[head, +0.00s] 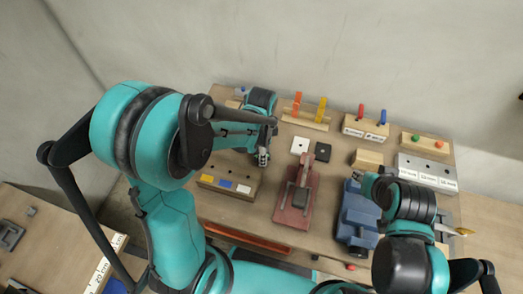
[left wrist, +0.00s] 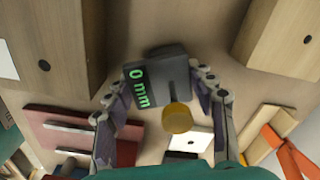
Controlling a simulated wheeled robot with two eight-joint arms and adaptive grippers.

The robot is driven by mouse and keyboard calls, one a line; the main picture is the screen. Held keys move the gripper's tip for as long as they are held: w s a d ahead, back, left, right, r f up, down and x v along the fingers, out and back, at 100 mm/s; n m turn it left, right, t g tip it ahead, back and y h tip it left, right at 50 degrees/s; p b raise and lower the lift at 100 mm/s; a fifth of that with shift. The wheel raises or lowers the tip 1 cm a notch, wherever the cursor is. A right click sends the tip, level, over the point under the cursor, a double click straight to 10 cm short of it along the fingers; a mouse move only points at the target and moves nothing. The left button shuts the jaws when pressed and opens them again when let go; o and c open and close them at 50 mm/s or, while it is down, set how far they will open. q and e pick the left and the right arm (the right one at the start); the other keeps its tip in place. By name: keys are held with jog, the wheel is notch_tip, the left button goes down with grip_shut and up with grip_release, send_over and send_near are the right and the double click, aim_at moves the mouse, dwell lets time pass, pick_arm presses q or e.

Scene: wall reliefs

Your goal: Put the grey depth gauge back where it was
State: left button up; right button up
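The grey depth gauge (left wrist: 165,70) is a dark grey block with a green "0 mm" display and a brass knob, in the left wrist view. In the head view my left gripper (head: 263,158) is over the left part of the table, by the block with coloured labels. The gauge is too small and covered there to make out. My right arm is at the right side of the table; its fingers are not clear.
A wooden block (head: 228,188) with yellow, blue and white labels stands at the left. A red fixture (head: 291,215) and a blue vise-like device (head: 357,215) stand in front. White and black squares (head: 300,146) lie mid-table.

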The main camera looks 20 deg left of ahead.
pick_arm(q)
jog(key=o, duration=0.4)
jog(key=shift+r+p, duration=0.35)
notch_tip(320, 180, up, 11)
jog(key=p, duration=0.4)
jog(key=s+a+r+n+t, duration=0.1)
jog(key=s+r+n+t, duration=0.1)
jog(key=s+n, duration=0.1)
jog(key=s+a+r+n+t, duration=0.2)
jog(key=s+r+n, duration=0.1)
jog(key=n, duration=0.3)
jog(key=s+a+r+n+t, duration=0.2)
jog(key=s+n+t, duration=0.1)
jog(key=n, duration=0.1)
jog(key=shift+r+n, duration=0.15)
jog(key=shift+n, duration=0.25)
